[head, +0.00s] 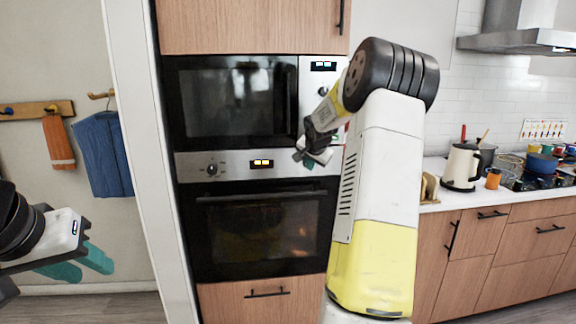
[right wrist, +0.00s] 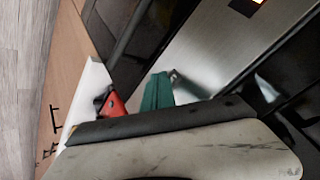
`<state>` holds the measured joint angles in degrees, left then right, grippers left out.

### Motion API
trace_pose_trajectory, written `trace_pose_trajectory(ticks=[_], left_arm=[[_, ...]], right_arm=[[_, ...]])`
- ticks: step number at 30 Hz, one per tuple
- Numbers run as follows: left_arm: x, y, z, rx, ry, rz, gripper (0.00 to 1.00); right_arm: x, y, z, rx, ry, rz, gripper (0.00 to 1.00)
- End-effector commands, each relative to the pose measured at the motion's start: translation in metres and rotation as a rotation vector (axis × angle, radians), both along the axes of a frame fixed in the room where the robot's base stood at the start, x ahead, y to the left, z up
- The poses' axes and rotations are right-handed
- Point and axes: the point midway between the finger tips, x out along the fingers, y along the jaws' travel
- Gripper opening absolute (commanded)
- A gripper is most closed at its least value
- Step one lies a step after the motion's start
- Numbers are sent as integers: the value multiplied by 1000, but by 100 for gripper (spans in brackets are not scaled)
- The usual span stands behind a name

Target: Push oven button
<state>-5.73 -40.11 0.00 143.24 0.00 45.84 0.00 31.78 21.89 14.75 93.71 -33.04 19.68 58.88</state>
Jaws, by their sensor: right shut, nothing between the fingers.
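The oven (head: 262,235) is built in below a microwave, with its door closed. Its steel control panel (head: 235,161) has a round knob (head: 212,169) at the left and a lit orange display (head: 261,163). My right gripper (head: 300,158) is shut and empty at the right part of this panel. In the right wrist view, the green fingertips (right wrist: 157,92) are close to a small knob or button (right wrist: 173,75) on the panel; I cannot tell whether they touch. My left gripper (head: 82,264) is at the lower left, away from the oven, its teal fingers apart and empty.
The microwave (head: 238,98) is above, with its own controls partly hidden by my right arm. A counter at the right holds a white kettle (head: 462,166), an orange jar (head: 493,178) and a blue pot (head: 541,163). A blue towel (head: 103,153) hangs left of the white wall edge.

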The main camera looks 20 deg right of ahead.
Motion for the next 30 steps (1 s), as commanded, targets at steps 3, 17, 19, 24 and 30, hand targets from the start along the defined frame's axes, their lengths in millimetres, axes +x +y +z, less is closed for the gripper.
trace_pose_trajectory(ticks=[3,17,19,24,30], left_arm=[[0,0,0,0,0,0,36],[0,0,0,0,0,0,36],[0,0,0,0,0,0,36],[0,0,0,0,0,0,36],[0,0,0,0,0,0,36]], right_arm=[[2,0,0,-1,0,1,0],[4,-1,0,0,0,0,0],[4,-1,0,0,0,0,0],[1,0,0,0,0,0,0],[-7,2,0,0,1,-1,0]])
